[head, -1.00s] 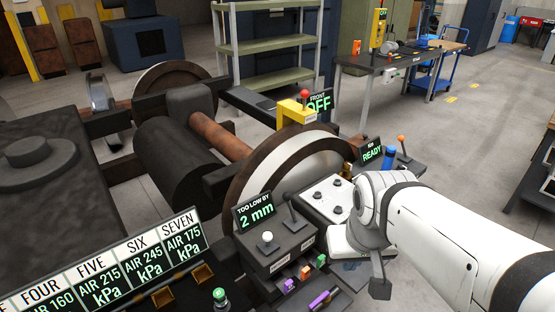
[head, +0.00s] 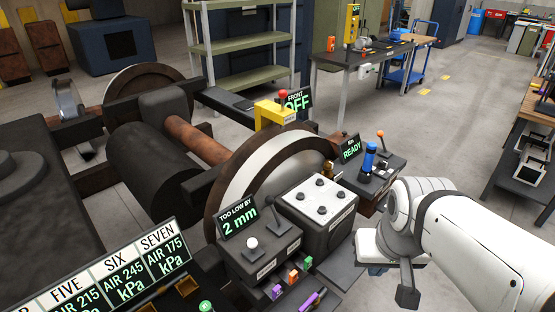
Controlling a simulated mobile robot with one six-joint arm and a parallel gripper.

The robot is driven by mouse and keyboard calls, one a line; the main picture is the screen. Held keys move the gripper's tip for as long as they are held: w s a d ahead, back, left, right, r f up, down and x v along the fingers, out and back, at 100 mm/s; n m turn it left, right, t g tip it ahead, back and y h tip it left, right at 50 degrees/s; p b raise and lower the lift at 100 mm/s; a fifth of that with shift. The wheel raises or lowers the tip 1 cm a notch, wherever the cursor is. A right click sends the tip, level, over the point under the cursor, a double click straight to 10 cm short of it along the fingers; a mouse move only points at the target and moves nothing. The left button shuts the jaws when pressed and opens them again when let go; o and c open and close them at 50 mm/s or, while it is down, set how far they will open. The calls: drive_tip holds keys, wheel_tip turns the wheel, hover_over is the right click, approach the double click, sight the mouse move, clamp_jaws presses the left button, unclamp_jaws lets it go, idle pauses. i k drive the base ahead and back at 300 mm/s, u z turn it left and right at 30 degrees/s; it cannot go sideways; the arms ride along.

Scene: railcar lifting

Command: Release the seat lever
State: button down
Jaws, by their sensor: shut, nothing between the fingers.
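A black lever (head: 274,212) stands tilted on a dark control box (head: 262,262), beside a white knob (head: 252,243) and behind it a sign reading "TOO LOW BY 2 mm" (head: 239,217). Another lever with an orange ball (head: 380,135) stands on the dark panel by the "READY" sign (head: 350,150). The small labels are unreadable, so I cannot tell which one is the seat lever. My gripper (head: 407,294) is at lower right, shut and empty, pointing down, apart from both levers.
A grey box with several studs (head: 318,203) stands between the two levers. A blue cylinder (head: 369,158) stands near the orange-ball lever.

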sight(269, 200)
drive_tip(key=u, duration=0.05)
drive_tip(key=i, duration=0.95)
drive_tip(key=z, duration=0.05)
